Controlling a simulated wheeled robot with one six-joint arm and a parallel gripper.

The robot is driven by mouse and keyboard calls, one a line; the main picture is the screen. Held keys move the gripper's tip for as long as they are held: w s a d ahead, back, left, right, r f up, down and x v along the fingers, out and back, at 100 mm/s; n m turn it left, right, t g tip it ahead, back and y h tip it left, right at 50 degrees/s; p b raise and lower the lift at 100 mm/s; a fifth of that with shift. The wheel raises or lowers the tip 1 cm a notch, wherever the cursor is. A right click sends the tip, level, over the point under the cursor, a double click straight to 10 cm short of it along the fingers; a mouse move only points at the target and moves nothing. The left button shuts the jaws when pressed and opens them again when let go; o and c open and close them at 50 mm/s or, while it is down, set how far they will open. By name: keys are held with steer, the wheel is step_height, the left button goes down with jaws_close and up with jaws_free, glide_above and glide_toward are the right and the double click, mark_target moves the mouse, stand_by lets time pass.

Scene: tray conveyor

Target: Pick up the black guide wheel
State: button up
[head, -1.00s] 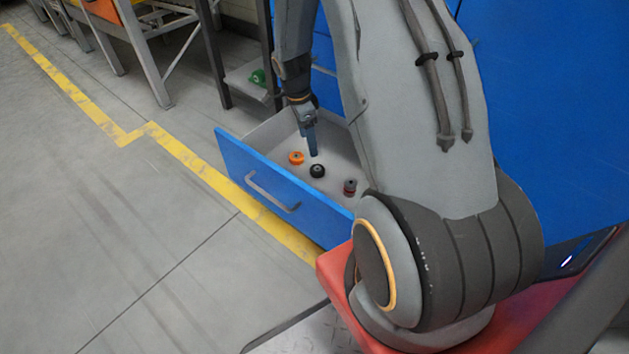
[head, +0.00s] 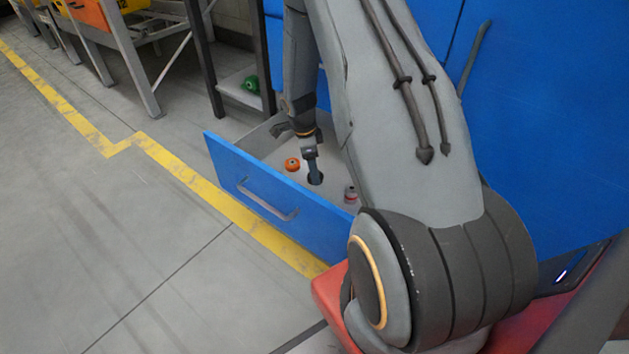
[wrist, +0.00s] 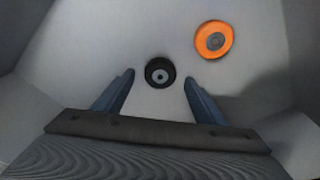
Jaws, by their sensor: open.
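The black guide wheel (wrist: 160,72) lies on the floor of the open blue drawer (head: 238,185), its round face with a lighter hub toward the wrist camera. My gripper (wrist: 158,82) is open, with one finger to each side of the wheel in the wrist view and nothing held. In the head view my gripper (head: 314,176) is down inside the drawer and partly covers the black wheel (head: 316,179). I cannot tell whether the fingertips are level with the wheel.
An orange wheel (head: 292,164) lies near the black one; it also shows in the wrist view (wrist: 213,40). A dark red and grey wheel (head: 350,194) lies to the right. The drawer walls surround them. A green object (head: 251,84) sits on a shelf behind.

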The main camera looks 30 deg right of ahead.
step_height(320, 180, down, 2)
steer(key=shift+s+d+f+b, duration=0.15)
steer(key=shift+f+b, duration=0.1)
steer(key=shift+b, duration=0.15)
steer(key=shift+r, duration=0.1)
steer(key=c, duration=1.2)
steer(key=shift+o, duration=0.2)
